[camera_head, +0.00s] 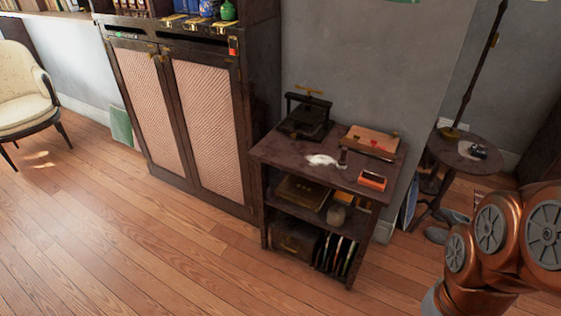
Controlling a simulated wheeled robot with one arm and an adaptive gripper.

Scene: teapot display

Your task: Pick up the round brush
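A small dark upright object (343,158) stands on the top of the dark wooden shelf table (285,155). It may be the round brush, but it is too small to tell. A white patch or cloth (321,160) lies just left of it. My copper-coloured arm shows at the lower right, well to the right of the shelf table. My gripper is outside the view, so its opening and contents are hidden.
A black press (306,118), a wooden box (371,142) and an orange box (372,180) share the tabletop. A tall cabinet (185,120) stands left, a round side table (440,150) right, and a chair (24,95) far left. The front floor is clear.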

